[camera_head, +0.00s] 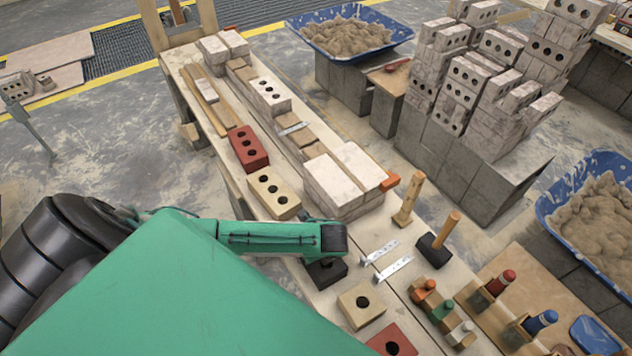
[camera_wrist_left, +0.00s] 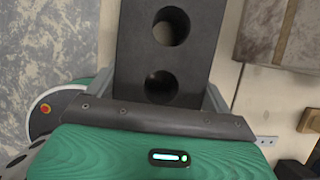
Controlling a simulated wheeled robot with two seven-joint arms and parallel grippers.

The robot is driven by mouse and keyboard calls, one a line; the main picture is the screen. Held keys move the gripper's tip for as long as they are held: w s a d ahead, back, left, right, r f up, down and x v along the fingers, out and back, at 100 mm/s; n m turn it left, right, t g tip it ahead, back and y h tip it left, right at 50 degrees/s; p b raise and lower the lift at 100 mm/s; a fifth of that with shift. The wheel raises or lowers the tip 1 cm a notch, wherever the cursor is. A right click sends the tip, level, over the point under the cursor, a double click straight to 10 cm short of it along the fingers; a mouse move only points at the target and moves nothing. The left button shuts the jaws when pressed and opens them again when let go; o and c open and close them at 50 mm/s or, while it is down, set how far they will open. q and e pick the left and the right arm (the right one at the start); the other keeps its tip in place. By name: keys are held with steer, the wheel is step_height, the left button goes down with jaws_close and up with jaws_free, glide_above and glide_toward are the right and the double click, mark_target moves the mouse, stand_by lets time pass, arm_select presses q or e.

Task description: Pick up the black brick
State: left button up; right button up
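The black brick (camera_head: 327,273) is in the head view, under the end of my left arm and partly hidden by it. In the left wrist view the black brick (camera_wrist_left: 163,65) is large, with two round holes in sight, and runs out of the top edge. My left gripper (camera_wrist_left: 162,95) has one finger along each long side of it, with no clear gap, and looks shut on it. I cannot tell whether the brick touches the bench or is held just above it. My right gripper is not in view.
A cream brick (camera_head: 274,193) and a red brick (camera_head: 248,147) lie behind the black brick. Pale blocks (camera_head: 334,184) stand to the right. Metal brackets (camera_head: 393,269), a mallet (camera_head: 438,241) and a tan one-hole brick (camera_head: 361,305) are close on the right. Blue mortar tubs (camera_head: 350,36) stand farther off.

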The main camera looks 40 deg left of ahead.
arm_select(q)
steer(key=c, duration=1.4)
steer(key=shift+w+r, duration=0.1)
steer(key=shift+r, duration=0.05)
steer(key=shift+c, duration=0.2)
